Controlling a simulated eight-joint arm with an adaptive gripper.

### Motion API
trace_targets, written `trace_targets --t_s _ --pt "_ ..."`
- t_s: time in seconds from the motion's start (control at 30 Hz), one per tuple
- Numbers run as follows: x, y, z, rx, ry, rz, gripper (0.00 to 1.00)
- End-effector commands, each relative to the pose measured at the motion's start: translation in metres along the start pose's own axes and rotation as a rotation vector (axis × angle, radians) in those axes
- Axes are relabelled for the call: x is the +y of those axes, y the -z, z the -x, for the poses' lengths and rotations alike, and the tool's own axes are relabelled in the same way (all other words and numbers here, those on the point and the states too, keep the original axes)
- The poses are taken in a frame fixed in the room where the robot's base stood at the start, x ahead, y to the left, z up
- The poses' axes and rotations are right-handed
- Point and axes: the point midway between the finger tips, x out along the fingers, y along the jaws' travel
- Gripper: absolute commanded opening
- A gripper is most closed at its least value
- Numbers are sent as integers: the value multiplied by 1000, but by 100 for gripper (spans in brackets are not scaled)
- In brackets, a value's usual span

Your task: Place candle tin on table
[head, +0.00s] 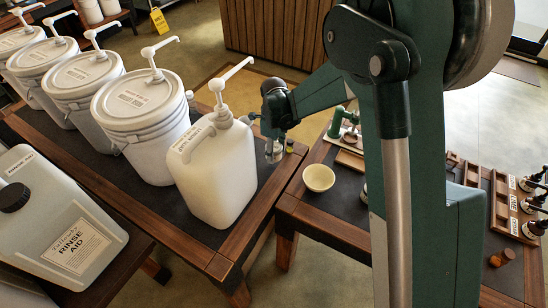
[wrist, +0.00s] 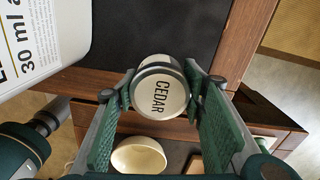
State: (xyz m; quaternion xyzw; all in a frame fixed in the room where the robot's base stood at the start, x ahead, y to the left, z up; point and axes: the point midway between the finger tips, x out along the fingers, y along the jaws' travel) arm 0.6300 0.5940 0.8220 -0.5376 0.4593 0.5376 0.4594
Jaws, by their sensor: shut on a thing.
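The candle tin (wrist: 160,90) is a round pale tin with a grey rim, its lid reading CEDAR, in the middle of the wrist view. My gripper (wrist: 162,92) is shut on it, with a green pad on each side. The tin is near the wooden edge of the pump table (wrist: 190,25); I cannot tell whether it touches the top. In the head view my gripper (head: 274,148) is at the far right edge of the pump table (head: 222,262), just behind the white pump jug, and the tin is hard to make out.
The white pump jug (head: 213,180) stands close to my gripper; white buckets (head: 143,120) stand in a row to its left. A second table (head: 325,222) at the right holds a cream bowl (head: 318,178) and several bottles. A gap separates the tables.

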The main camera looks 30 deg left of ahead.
Motion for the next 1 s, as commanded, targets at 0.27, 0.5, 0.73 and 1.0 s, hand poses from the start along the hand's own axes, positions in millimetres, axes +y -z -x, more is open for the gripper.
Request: trace_targets --t_s 0.27,0.5,0.73,1.0 --pt "0 0 -28 0 0 0 26" --pt "0 0 -36 0 0 0 26" --pt "0 0 -36 0 0 0 26" --pt "0 0 -38 0 0 0 55"
